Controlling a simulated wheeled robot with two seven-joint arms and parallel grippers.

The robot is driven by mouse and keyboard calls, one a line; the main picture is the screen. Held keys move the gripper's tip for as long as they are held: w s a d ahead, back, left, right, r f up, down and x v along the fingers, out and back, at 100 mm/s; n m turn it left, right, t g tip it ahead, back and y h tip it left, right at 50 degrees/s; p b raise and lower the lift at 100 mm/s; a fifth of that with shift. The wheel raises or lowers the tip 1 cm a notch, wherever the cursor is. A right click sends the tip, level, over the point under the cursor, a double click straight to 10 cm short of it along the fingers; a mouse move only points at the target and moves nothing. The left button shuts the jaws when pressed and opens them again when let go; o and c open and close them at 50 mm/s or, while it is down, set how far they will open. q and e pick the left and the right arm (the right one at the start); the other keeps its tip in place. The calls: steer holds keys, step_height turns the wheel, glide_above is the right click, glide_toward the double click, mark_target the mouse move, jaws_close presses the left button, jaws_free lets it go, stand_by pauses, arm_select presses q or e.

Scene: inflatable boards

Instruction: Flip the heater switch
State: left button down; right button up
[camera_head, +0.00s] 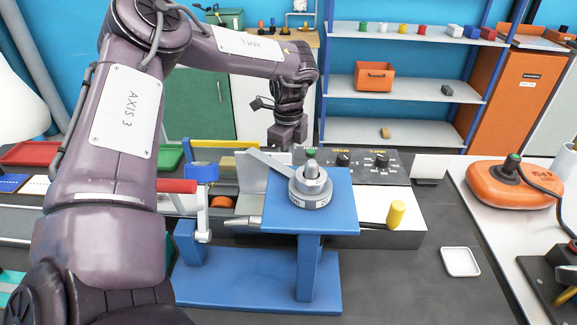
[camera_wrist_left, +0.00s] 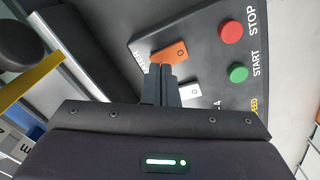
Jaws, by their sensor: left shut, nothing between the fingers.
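My left gripper (camera_head: 287,142) is shut and empty, reaching down behind the blue stand at the far side of the dark control panel (camera_head: 372,165). In the left wrist view the shut fingertips (camera_wrist_left: 160,72) are at the lower edge of an orange rocker switch (camera_wrist_left: 170,53). I cannot tell whether they touch it. A white switch (camera_wrist_left: 190,92) is just right of the fingers. In the head view the switches are hidden behind the stand. My right gripper is not in view.
The panel also carries a red STOP button (camera_wrist_left: 230,31) and a green START button (camera_wrist_left: 238,72). The blue stand (camera_head: 330,205) with a round metal fitting (camera_head: 311,186) is in front of the panel. An orange inflated board (camera_head: 510,187) lies on the right table.

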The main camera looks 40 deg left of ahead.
arm_select(q)
steer(key=shift+f, duration=0.15)
steer(key=shift+f+b, duration=0.5)
steer(key=shift+b, duration=0.05)
steer(key=shift+s+a+f+b, duration=0.2)
steer(key=shift+f+b, duration=0.1)
steer(key=shift+f, duration=0.1)
